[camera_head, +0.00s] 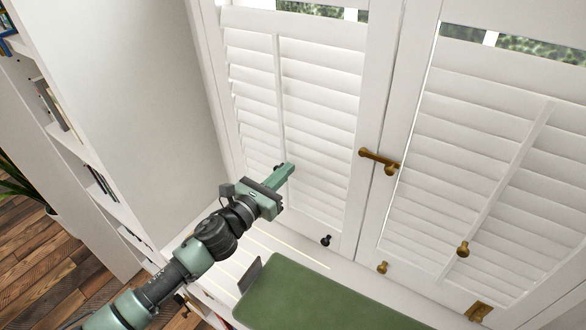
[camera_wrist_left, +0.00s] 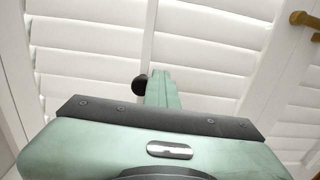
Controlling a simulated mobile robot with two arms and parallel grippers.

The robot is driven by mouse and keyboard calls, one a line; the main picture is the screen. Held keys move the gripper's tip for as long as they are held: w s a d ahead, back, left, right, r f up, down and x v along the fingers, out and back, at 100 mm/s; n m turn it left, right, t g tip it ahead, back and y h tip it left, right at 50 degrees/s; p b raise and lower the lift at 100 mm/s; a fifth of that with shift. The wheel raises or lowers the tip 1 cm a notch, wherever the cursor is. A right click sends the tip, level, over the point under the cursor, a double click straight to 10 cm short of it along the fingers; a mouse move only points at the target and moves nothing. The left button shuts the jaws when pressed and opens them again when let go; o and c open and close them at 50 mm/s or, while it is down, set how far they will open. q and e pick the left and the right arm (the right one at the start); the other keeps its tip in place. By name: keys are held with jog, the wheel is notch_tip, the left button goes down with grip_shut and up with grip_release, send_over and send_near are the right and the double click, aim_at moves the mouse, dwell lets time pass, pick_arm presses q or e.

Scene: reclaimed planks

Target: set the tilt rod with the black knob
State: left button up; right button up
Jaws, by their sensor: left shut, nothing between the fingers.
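The left shutter panel has a thin white vertical tilt rod (camera_head: 279,85) in front of its white slats. In the left wrist view the rod (camera_wrist_left: 149,40) runs up behind my fingers. The black knob (camera_wrist_left: 140,85) shows just left of the fingertips in that view; in the head view only a dark bit of it (camera_head: 279,168) shows by the fingers. My left gripper (camera_head: 290,168) is shut and empty, its fingers pointing at the slats. I cannot tell whether the fingers touch the knob or rod. The slats look tilted and nearly closed.
A second black knob (camera_head: 326,240) sits low on the left panel's frame. The right panel has its own rod with a brass knob (camera_head: 463,249). A brass latch (camera_head: 380,161) joins the panels. A green cushion (camera_head: 310,300) lies below; a white bookcase (camera_head: 95,175) stands left.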

pick_arm(q)
jog(key=o, duration=0.5)
jog(key=shift+w+a+r+y, duration=0.15)
jog(key=shift+w+a+y, duration=0.35)
jog(key=shift+a, duration=0.3)
jog(key=shift+s+a+f+h, duration=0.15)
jog(key=shift+a+f+h, duration=0.25)
jog(key=shift+a, duration=0.15)
jog(key=shift+s+a+f, duration=0.3)
jog(key=shift+s+a, duration=0.3)
jog(key=shift+s, duration=0.25)
jog(key=o, duration=0.3)
jog(key=s+a, duration=0.3)
jog(key=a, duration=0.2)
jog(key=shift+s+a+r+n+p, duration=0.3)
jog(key=shift+s, duration=0.05)
jog(key=shift+s+a, duration=0.5)
jog(key=shift+a, duration=0.35)
pick_arm(e)
jog(key=shift+w+a+r+h, duration=0.25)
jog(key=shift+a+r+h, duration=0.05)
jog(key=shift+a+r, duration=0.3)
pick_arm(q)
jog(key=shift+s, duration=0.1)
pick_arm(e)
jog(key=shift+s+r, duration=0.1)
jog(key=shift+s, duration=0.15)
